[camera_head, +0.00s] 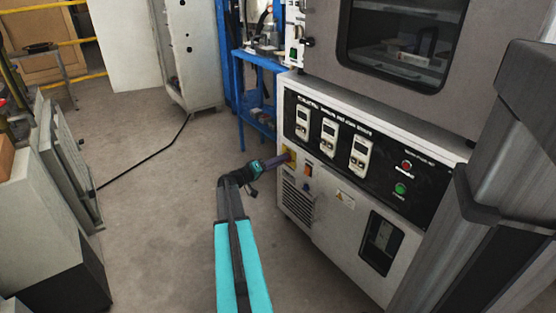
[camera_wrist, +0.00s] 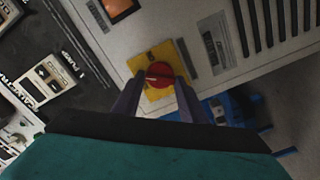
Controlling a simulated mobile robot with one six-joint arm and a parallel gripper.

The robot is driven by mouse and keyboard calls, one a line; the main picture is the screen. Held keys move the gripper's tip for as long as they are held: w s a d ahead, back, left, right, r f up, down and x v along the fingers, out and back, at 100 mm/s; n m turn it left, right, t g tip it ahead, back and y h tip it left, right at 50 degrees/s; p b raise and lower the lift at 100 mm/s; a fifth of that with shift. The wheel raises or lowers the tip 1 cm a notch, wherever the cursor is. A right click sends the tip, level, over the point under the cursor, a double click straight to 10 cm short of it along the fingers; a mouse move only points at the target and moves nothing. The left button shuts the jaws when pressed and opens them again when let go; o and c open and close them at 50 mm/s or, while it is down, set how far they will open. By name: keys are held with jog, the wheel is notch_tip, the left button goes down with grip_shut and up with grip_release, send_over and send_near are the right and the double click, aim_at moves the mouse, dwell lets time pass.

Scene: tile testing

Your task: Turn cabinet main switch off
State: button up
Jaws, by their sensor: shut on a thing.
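The cabinet (camera_head: 328,203) stands at the right of the head view. Its main switch is a red rotary knob (camera_wrist: 159,75) on a yellow square plate (camera_wrist: 148,62), seen in the wrist view; the plate shows small at the cabinet's left front edge in the head view (camera_head: 290,157). My gripper (camera_wrist: 156,88) reaches the knob, with one finger on each side, shut on it. In the head view my gripper (camera_head: 277,161) covers most of the knob. The knob's exact turn angle is hard to tell.
An orange rocker switch (camera_wrist: 118,8) and a vent grille (camera_wrist: 275,22) flank the plate. A black panel with several controllers (camera_head: 335,143) is above right. A blue shelf (camera_head: 258,112) stands behind. The floor to the left is open, crossed by a black cable (camera_head: 150,157).

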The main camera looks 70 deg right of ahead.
jog(key=shift+w+d+r+n+p, duration=0.1)
jog(key=shift+n+p, duration=1)
jog(key=shift+n, duration=0.65)
jog(key=shift+w+r+n+p, duration=0.1)
jog(key=shift+n+p, duration=1)
jog(key=shift+n, duration=0.65)
jog(key=shift+f, duration=0.1)
jog(key=o, duration=1)
jog(key=shift+c, duration=0.2)
jog(key=shift+o, duration=0.5)
jog(key=shift+s+f, duration=0.1)
jog(key=shift+a, duration=0.2)
jog(key=p+v, duration=0.3)
jog(key=v, duration=1)
jog(key=shift+a, duration=0.25)
